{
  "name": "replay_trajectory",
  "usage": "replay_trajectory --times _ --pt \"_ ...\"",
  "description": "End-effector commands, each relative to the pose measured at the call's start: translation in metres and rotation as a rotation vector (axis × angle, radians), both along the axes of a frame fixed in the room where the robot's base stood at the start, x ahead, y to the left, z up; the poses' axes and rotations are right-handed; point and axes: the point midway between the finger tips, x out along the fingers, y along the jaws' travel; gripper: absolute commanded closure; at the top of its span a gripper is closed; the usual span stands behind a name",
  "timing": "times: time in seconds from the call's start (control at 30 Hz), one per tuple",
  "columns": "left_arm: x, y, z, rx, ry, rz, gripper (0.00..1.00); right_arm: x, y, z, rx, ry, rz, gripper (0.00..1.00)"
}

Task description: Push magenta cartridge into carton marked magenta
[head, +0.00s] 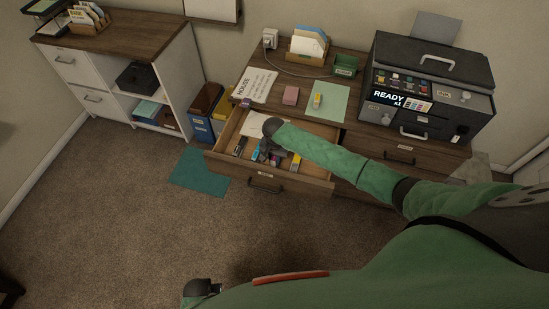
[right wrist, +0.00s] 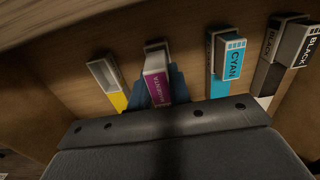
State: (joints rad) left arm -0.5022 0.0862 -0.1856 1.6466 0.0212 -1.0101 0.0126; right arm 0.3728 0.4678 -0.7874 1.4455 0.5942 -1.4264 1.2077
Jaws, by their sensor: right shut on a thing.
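The magenta cartridge (right wrist: 156,86) shows its label in the right wrist view, between the dark blue fingers of my right gripper (right wrist: 162,92). The gripper is shut on it, down inside the open drawer (head: 298,180). A grey box end (right wrist: 156,46) shows just beyond the cartridge, in line with it; this may be the magenta carton, but its marking is hidden. I cannot tell how far the cartridge is in. In the head view my right gripper (head: 268,152) is over the drawer. My left gripper (head: 216,288) is low at the front, its jaws unclear.
In the drawer, a yellow carton (right wrist: 118,100) with an open, empty-looking end lies left of the magenta cartridge. A cyan cartridge (right wrist: 232,60) and black cartridge (right wrist: 312,44) are to its right. The printer (head: 430,90) stands on the desk top.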

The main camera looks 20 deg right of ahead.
Motion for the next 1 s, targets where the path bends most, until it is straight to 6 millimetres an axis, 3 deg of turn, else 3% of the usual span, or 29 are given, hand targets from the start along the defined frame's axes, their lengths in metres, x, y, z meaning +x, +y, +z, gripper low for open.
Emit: replay_trajectory --times 1.0 --pt "0.0 0.0 0.003 0.0 0.0 0.0 0.75 -0.001 0.0 -0.013 0.001 0.001 0.0 1.0"
